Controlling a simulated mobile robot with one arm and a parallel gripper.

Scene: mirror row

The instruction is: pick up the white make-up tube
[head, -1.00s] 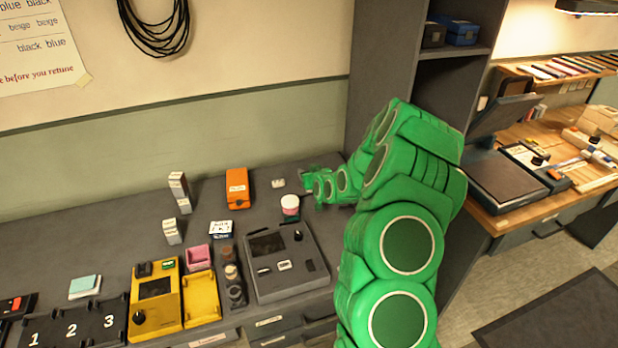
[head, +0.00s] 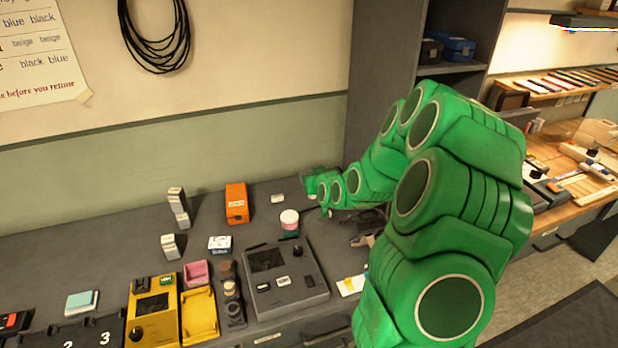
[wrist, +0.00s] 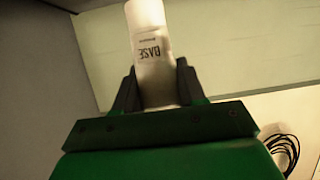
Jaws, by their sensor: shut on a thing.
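The white make-up tube (wrist: 148,45) shows in the wrist view, with dark lettering that reads BASE upside down from here. It stands between the two dark fingers of my gripper (wrist: 156,72), which is shut on it. Its lower part sits between the fingers and its narrower end reaches the top edge of the picture. In the head view, my gripper (head: 308,182) is at the far end of my green arm, over the back of the grey bench. I cannot make out the tube in that view.
An orange box (head: 237,203), a grey device (head: 284,278) and a yellow device (head: 153,308) stand further left. A tall grey shelf unit (head: 383,70) rises behind my arm.

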